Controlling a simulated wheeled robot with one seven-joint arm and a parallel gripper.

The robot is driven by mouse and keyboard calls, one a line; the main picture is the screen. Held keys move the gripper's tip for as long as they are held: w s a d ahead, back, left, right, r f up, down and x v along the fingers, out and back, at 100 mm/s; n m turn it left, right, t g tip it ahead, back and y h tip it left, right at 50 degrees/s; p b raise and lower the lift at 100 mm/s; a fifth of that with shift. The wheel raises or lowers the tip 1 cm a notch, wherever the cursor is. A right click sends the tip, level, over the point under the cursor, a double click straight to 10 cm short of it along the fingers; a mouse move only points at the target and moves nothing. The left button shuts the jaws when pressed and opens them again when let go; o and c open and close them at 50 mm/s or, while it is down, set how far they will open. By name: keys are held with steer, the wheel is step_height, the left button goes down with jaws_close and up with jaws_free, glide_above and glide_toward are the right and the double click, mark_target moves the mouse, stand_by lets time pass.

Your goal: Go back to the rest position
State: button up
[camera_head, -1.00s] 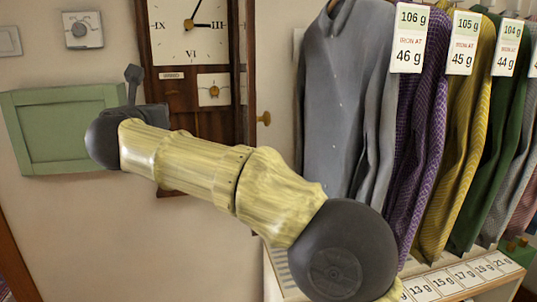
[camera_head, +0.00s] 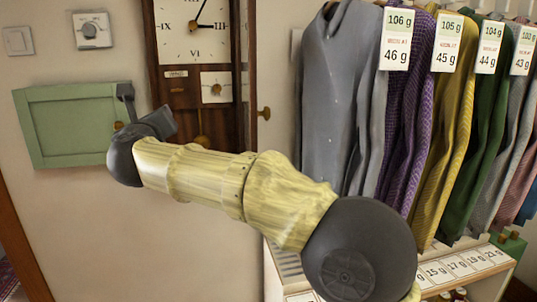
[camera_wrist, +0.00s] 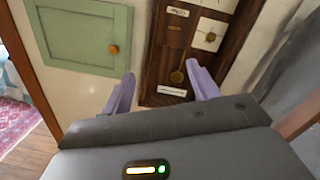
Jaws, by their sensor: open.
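My arm crosses the middle of the head view, with its dark wrist end at the left in front of the wall. The gripper's fingers cannot be made out there. In the wrist view my gripper (camera_wrist: 162,90) shows two purple fingers spread wide apart, with nothing between them. It faces the wall between a green cabinet door (camera_wrist: 85,35) and the lower part of a wooden clock case (camera_wrist: 165,60).
In the head view the green cabinet (camera_head: 75,125) and the pendulum clock (camera_head: 195,30) are on the wall. Hanging shirts (camera_head: 335,100) with weight tags fill the right, above a shelf (camera_head: 470,283) with number cards. The wrist view shows a rug (camera_wrist: 35,90) and wooden floor.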

steer(key=w+d+f+n+g, duration=0.1)
steer(key=d+f+n+g, duration=0.1)
steer(key=d+f+n, duration=0.6)
steer(key=d+f+n+g, duration=0.35)
steer(key=f+n, duration=0.55)
steer(key=f, duration=0.3)
steer(key=s+d+f+n+g+h, duration=0.2)
steer(key=s+d+f+n+g, duration=0.3)
steer(key=d+f, duration=0.85)
steer(key=s+d+f+n+g+h, duration=0.25)
steer(key=s+d+f, duration=0.25)
steer(key=s+d, duration=0.35)
steer(key=s+d+f+n+g+h, duration=0.1)
steer(key=s+d+f+n+g, duration=0.15)
steer(key=s+d+f, duration=0.55)
steer(key=w+a+p+v, duration=0.1)
steer(key=w+p+v, duration=0.1)
steer(key=p+v, duration=1.7)
step_height(320, 180, up, 4)
steer(key=shift+f+n, duration=0.2)
steer(key=shift+n, duration=0.2)
